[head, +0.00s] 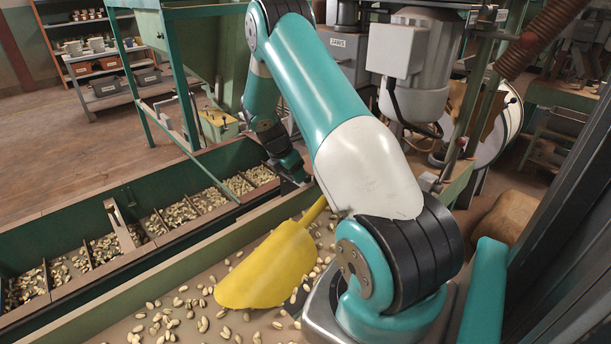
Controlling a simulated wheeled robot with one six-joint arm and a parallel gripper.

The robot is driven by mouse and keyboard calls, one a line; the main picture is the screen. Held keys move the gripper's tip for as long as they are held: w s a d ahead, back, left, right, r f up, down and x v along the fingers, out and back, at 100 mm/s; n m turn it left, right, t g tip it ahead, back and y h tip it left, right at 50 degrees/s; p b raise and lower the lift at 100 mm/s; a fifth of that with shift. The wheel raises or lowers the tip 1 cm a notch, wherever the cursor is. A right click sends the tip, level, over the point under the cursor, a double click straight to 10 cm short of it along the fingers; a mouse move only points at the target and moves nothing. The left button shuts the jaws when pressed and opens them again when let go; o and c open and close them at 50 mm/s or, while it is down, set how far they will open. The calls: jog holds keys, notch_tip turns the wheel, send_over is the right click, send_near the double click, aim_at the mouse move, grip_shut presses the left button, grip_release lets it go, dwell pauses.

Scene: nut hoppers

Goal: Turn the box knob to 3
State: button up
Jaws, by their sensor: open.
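A second grey box (343,46) with a small label stands behind my arm. My gripper (300,179) is small and dark beyond my forearm, low over the edge of the nut trough. It is open, and I see nothing held in it. It is well left of and below the JAWS box. My own arm hides part of the machine.
A yellow scoop (272,267) lies among scattered nuts on the tray in front. A green trough (113,195) with divided compartments of nuts runs along the left. A brown hose (541,38) hangs at upper right. Shelves (100,60) stand at the back left. The wooden floor between is clear.

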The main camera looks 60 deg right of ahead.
aim_at(308, 176)
jog(key=d, duration=0.1)
jog(key=s+d, duration=0.1)
jog(key=d, duration=0.1)
jog(key=shift+s+d, duration=0.15)
jog(key=shift+s, duration=0.05)
jog(key=shift+d+f, duration=0.1)
jog(key=shift+f, duration=0.65)
jog(key=shift+s+d+f, duration=0.15)
jog(key=shift+d+f, duration=0.1)
jog(key=shift+f, duration=0.4)
jog(key=c, duration=0.9)
